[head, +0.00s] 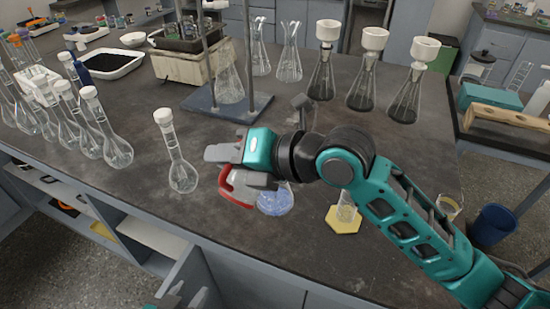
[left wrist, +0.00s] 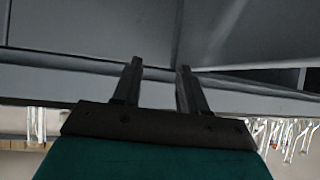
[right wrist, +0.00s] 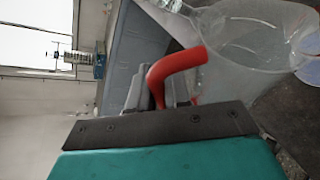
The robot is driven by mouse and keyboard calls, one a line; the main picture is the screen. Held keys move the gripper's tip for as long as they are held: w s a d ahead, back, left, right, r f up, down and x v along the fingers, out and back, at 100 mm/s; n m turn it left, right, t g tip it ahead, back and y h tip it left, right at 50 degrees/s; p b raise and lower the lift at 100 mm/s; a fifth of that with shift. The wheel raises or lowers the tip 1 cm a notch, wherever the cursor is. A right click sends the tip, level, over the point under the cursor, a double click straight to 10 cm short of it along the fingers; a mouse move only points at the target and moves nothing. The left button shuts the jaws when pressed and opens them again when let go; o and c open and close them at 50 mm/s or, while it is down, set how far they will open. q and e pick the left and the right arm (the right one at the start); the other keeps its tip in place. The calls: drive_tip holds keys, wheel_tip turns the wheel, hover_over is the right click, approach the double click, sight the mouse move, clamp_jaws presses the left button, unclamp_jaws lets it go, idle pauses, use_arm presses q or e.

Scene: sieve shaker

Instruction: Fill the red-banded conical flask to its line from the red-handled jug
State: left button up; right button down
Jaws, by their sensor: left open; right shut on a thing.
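The red-handled jug is clear glass with bluish contents (head: 276,200), at the bench's front middle. My right gripper (head: 232,167) is shut on its red handle (head: 236,190). The handle (right wrist: 176,72) and clear glass body (right wrist: 255,40) also show in the right wrist view. I cannot tell whether the jug touches the bench. My left gripper (left wrist: 160,66) is open and empty, facing grey cabinet panels. It shows at the bottom edge of the head view (head: 182,296), below the bench top. No red band is visible on any conical flask; my right arm covers part of the bench.
A volumetric flask (head: 181,170) stands left of the jug, with several more at far left. A yellow hexagonal-based cylinder (head: 344,215) stands to the right. A stand (head: 215,103) with a conical flask (head: 229,85) is behind. Funnel-topped flasks (head: 361,92) stand at back right.

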sight(221, 175)
drive_tip(key=shift+w+d+r, duration=0.1)
drive_tip(key=shift+w+r, duration=0.05)
drive_tip(key=shift+r, duration=0.2)
idle(0.8)
drive_tip(key=shift+w+d+m, duration=0.1)
drive_tip(key=shift+m, duration=0.3)
idle(0.9)
drive_tip(key=shift+n, duration=0.3)
drive_tip(key=shift+s+a+f+n+b, duration=0.15)
drive_tip(key=shift+s+f+n+b, duration=0.15)
drive_tip(key=shift+f, duration=0.25)
drive_tip(key=shift+s+a+f+n+b, duration=0.15)
drive_tip(key=shift+s+f+n+b, duration=0.1)
drive_tip(key=shift+f, duration=0.3)
drive_tip(key=shift+s+a+f+n+t+h, duration=0.1)
drive_tip(key=shift+a+f+n+t+h, duration=0.1)
drive_tip(key=shift+n+t+h, duration=0.15)
drive_tip(key=shift+s+a+f, duration=0.15)
drive_tip(key=shift+s+f, duration=0.05)
drive_tip(key=shift+f, duration=0.2)
drive_tip(key=s+a+f+n+t+h+b, duration=0.1)
drive_tip(key=s+a+f+n+t+h, duration=0.1)
drive_tip(key=f, duration=0.7)
drive_tip(key=shift+s+a+n+t+b, duration=0.3)
drive_tip(key=shift+s+a+n+t, duration=0.5)
drive_tip(key=shift+s+n, duration=0.5)
